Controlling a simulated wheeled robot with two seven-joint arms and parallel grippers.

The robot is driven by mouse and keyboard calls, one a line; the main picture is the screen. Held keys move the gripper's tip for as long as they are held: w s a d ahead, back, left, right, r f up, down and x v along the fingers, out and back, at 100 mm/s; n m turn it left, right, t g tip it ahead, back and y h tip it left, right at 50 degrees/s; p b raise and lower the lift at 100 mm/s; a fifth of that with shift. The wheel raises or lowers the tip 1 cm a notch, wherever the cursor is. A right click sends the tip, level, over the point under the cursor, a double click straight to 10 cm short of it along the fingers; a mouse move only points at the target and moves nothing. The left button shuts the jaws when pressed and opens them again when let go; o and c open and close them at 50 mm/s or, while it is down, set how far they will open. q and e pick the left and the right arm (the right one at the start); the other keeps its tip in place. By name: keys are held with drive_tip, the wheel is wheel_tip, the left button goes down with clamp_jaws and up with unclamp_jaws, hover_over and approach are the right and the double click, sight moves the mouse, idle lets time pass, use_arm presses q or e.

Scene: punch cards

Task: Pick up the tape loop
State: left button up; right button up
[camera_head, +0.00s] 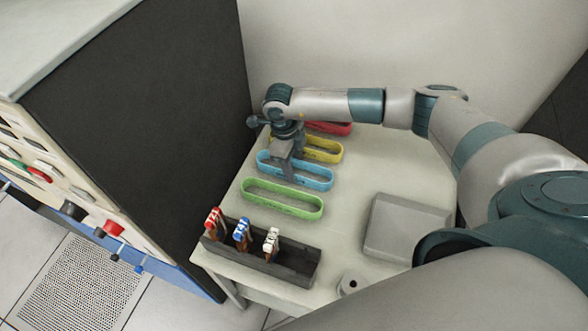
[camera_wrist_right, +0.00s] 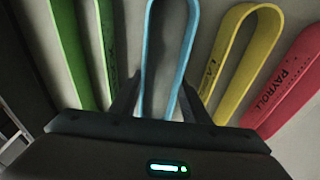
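Several coloured tape loops lie in a row on the pale table: a green loop (camera_head: 283,199), a blue loop (camera_head: 312,178), a yellow loop (camera_head: 325,151) and a red loop (camera_head: 333,128). My right gripper (camera_head: 284,172) points down over the blue loop, and its fingers hide part of it. In the right wrist view, the fingers are apart, with the blue loop (camera_wrist_right: 150,62) showing between them. The green loop (camera_wrist_right: 72,55) is left of them; the yellow loop (camera_wrist_right: 240,62) and the red loop (camera_wrist_right: 290,82), marked PAYROLL, are to the right. My left gripper is not in view.
A dark rack (camera_head: 285,270) with red, blue and white-topped pieces stands at the table's front edge. A grey box (camera_head: 405,228) and a small round grey object (camera_head: 351,284) are to the right. A tall dark-sided cabinet (camera_head: 150,100) borders the table's left side.

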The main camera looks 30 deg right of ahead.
sight(294, 159)
drive_tip(key=shift+r, duration=0.1)
